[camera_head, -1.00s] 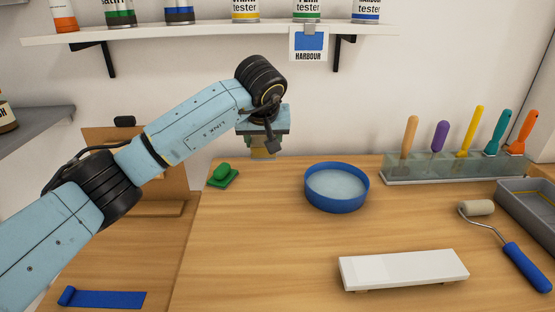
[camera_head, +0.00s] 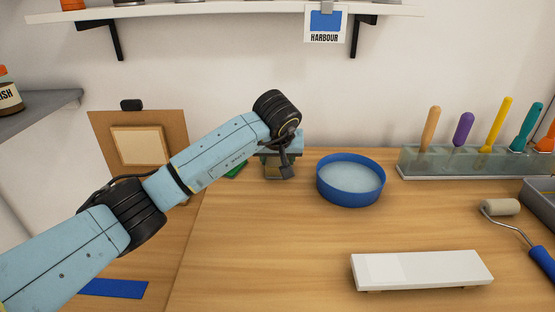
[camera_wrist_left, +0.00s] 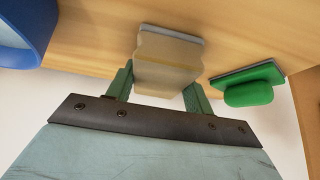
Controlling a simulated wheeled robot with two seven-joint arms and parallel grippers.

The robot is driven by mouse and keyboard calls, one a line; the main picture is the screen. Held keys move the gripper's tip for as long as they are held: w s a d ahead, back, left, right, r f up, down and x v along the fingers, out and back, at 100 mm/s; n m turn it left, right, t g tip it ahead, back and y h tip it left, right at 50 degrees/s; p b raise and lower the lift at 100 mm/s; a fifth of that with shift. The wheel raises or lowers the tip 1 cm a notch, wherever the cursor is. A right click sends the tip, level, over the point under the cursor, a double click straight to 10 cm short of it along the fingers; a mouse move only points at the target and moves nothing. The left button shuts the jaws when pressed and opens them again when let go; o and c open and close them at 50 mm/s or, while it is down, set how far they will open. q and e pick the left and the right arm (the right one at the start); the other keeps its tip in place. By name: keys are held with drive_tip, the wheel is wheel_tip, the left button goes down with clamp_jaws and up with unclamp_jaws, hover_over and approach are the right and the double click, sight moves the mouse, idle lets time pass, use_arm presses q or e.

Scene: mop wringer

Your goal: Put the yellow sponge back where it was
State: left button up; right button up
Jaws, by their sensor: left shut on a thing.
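The yellow sponge, a dull tan-yellow block with a grey layer or base on its far side, sits between the fingers of my left gripper (camera_wrist_left: 158,88) in the left wrist view (camera_wrist_left: 168,65). The gripper is shut on it. In the head view my left gripper (camera_head: 280,162) points down at the back of the bench, left of the blue basin, with the sponge (camera_head: 276,172) partly showing below it. The sponge is at or just above the bench top; I cannot tell whether it touches. My right gripper is not in view.
A green block on a flat base (camera_wrist_left: 250,85) lies close beside the sponge. The round blue basin (camera_head: 350,190) stands to the right. A white board (camera_head: 440,270), a paint roller (camera_head: 500,207) and a rack of coloured handles (camera_head: 450,165) lie farther right. The bench middle is clear.

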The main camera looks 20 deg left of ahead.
use_arm(q)
drive_tip(key=shift+r, duration=0.1)
drive_tip(key=o, duration=1)
drive_tip(key=shift+o, duration=0.2)
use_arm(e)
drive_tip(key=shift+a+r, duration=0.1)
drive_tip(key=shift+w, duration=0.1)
use_arm(q)
drive_tip(key=shift+r, duration=0.2)
drive_tip(key=p+v, duration=0.2)
drive_tip(key=v, duration=0.9)
drive_tip(key=shift+s+r, duration=0.2)
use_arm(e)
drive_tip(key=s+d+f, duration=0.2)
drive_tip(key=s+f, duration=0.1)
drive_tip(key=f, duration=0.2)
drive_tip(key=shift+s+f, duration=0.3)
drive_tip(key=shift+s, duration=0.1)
use_arm(q)
drive_tip(key=shift+d, duration=0.1)
